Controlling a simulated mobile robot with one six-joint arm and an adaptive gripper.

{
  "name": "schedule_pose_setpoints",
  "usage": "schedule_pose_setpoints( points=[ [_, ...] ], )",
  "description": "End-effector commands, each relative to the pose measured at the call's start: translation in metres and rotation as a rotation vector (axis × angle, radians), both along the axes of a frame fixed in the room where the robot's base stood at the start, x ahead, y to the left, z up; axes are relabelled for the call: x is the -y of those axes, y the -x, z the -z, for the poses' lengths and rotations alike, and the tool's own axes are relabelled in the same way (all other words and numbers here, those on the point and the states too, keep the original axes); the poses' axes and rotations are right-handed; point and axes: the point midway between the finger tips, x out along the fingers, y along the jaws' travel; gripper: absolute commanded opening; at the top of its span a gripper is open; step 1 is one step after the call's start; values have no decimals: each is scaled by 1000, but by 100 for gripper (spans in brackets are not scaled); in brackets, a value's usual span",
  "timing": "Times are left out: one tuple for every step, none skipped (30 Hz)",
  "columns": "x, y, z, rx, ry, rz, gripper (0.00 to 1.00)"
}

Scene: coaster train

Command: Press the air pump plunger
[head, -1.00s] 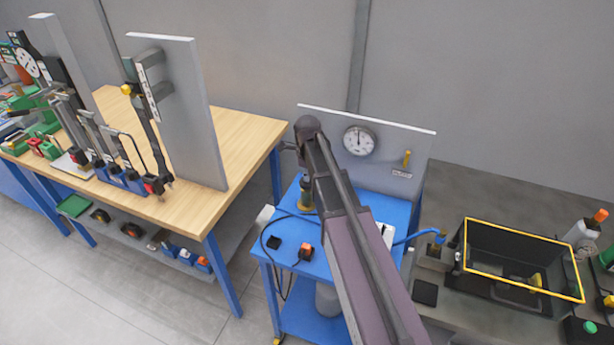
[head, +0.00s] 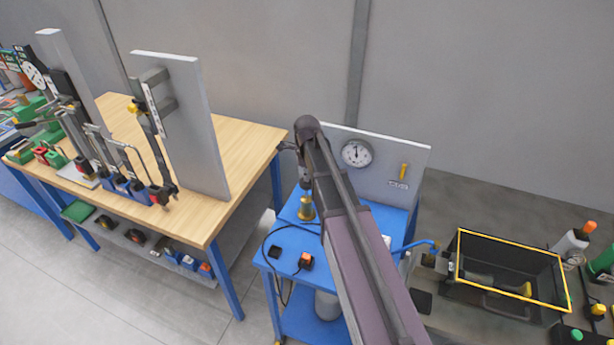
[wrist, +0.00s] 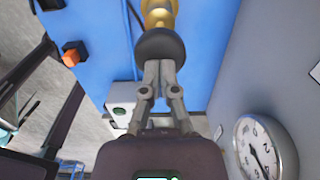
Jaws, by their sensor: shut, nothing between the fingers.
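The air pump stands on the blue cart (head: 283,240), with a brass body (head: 306,209) partly beside my arm in the head view. In the wrist view, the dark round plunger knob (wrist: 160,45) sits at top centre, with the brass part (wrist: 158,12) beyond it. My gripper (wrist: 158,66) is shut and empty, its fingertips at the near edge of the knob. I cannot tell whether they touch it.
A panel with a round gauge (head: 356,153) stands at the cart's back; the gauge also shows close at right in the wrist view (wrist: 262,150). An orange switch (head: 306,261) and black cable lie on the cart. A wooden workbench (head: 236,160) is left, a black bin (head: 470,262) right.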

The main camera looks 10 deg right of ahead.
Motion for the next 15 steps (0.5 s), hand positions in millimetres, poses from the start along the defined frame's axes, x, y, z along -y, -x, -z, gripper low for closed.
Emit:
schedule_pose_setpoints(
  points=[
    [0,0,-9,0,0,0,0],
    [0,0,-11,0,0,0,0],
    [0,0,-15,0,0,0,0],
    [0,0,-17,0,0,0,0],
    [0,0,-20,0,0,0,0],
    [0,0,-23,0,0,0,0],
    [0,0,-25,0,0,0,0],
    [0,0,-28,0,0,0,0],
    [0,0,-31,0,0,0,0],
    [0,0,-34,0,0,0,0],
    [0,0,-36,0,0,0,0],
    [0,0,-39,0,0,0,0],
    [0,0,-42,0,0,0,0],
    [0,0,-44,0,0,0,0],
    [0,0,-48,0,0,0,0]
  ],
)
